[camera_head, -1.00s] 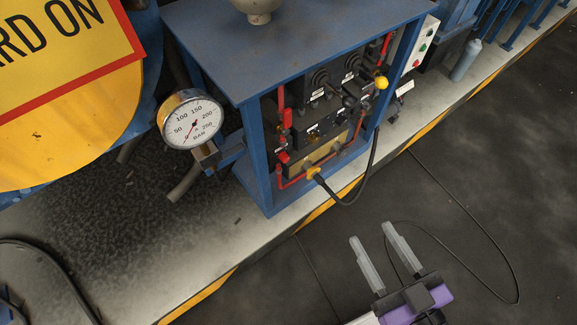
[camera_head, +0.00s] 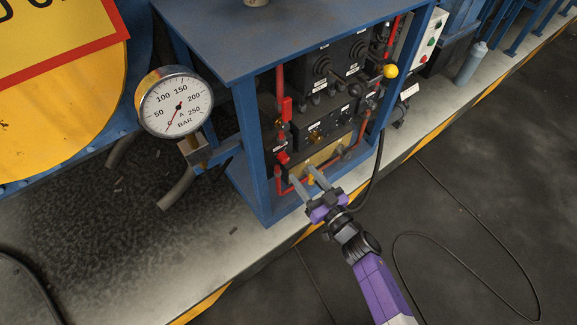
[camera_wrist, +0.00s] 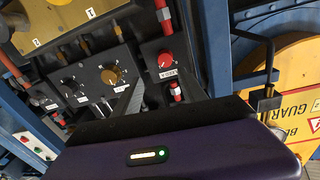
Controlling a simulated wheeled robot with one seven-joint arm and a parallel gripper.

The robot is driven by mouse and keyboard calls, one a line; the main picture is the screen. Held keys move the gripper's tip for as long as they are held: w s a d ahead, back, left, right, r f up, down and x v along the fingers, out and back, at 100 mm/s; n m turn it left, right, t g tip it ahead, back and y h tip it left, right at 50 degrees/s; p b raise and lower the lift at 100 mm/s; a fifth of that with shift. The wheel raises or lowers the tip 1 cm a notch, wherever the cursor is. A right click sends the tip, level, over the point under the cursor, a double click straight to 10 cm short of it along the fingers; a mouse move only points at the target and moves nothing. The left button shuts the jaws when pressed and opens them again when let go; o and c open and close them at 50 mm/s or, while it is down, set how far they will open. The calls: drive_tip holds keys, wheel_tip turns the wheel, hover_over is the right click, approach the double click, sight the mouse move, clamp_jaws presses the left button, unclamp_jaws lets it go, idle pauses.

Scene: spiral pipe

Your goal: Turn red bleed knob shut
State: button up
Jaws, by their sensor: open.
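The red bleed knob (camera_wrist: 166,60) is a small round knob on a dark panel with a white label under it in the wrist view. In the head view a small red knob (camera_head: 282,158) shows at the lower left inside the blue cabinet, seemingly the same one. My gripper (camera_head: 304,173) is open and empty at the cabinet's lower front opening, its fingers pointing inward, to the lower right of the red knob. In the wrist view the knob lies beyond and between the two fingers, with a gap visible; the exact distance cannot be told.
A brass knob (camera_wrist: 112,75) sits left of the red knob. Red pipes (camera_head: 280,90) run inside the blue cabinet (camera_head: 250,150), whose front post stands left of the opening. A pressure gauge (camera_head: 175,102) projects at left. A black hose (camera_head: 377,170) hangs beside my gripper.

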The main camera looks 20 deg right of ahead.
sight(286, 161)
drive_tip(key=shift+m+y, duration=0.4)
drive_tip(key=shift+y, duration=0.1)
drive_tip(key=x, duration=0.2)
drive_tip(key=b+x, duration=0.1)
drive_tip(key=x, duration=0.1)
drive_tip(key=a+f+b+x, duration=0.1)
drive_tip(key=x, duration=0.2)
drive_tip(key=shift+a, duration=0.1)
drive_tip(key=shift+c, duration=0.4)
clamp_jaws()
